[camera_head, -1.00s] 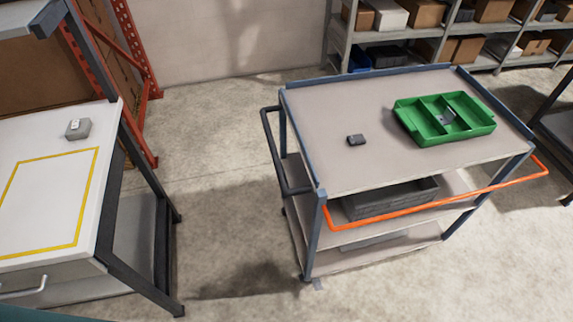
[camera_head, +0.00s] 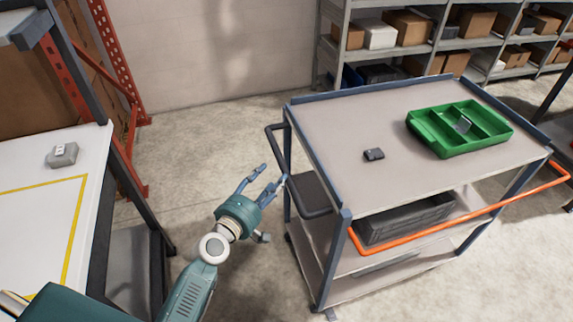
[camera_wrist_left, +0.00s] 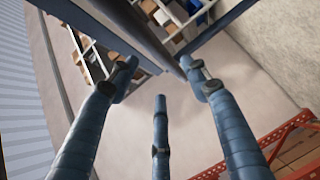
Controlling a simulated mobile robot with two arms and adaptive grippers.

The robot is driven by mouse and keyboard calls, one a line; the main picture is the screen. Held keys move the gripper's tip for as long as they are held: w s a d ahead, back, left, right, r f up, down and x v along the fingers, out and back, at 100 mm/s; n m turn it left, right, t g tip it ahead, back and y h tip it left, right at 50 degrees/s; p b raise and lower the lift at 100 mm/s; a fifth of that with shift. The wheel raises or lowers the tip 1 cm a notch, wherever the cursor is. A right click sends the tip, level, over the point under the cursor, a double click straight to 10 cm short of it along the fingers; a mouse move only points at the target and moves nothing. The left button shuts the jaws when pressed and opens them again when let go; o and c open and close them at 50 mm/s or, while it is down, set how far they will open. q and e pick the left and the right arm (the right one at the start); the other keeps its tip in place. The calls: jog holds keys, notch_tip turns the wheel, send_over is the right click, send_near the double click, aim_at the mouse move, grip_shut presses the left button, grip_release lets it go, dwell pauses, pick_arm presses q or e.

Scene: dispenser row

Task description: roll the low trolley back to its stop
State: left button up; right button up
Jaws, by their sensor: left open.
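A three-shelf trolley (camera_head: 350,128) with blue-grey posts stands on the floor right of centre. A dark push handle (camera_head: 276,150) sticks out from its left side, and an orange rail (camera_head: 480,216) runs along its front. My left gripper (camera_head: 274,177) is open and empty, just left of the handle. In the left wrist view, the fingers of my left gripper (camera_wrist_left: 160,85) are spread, with a dark bar (camera_wrist_left: 150,30) beyond them that looks like the handle. I cannot tell whether they touch. No stop can be made out. My right gripper is not in view.
The trolley carries a green divided tray (camera_head: 460,150), a small dark object (camera_head: 374,154) and a grey crate (camera_head: 405,218). A white workbench (camera_head: 30,225) with a small grey box (camera_head: 62,155) stands left. Shelving (camera_head: 385,55) stands behind. Floor (camera_head: 205,150) between bench and trolley is open.

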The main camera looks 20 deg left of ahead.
aim_at(281, 167)
pick_arm(q)
jog(key=x, duration=0.8)
jog(key=shift+w+d+f, duration=0.1)
jog(key=shift+w+d, duration=0.05)
jog(key=shift+w, duration=0.25)
grip_shut()
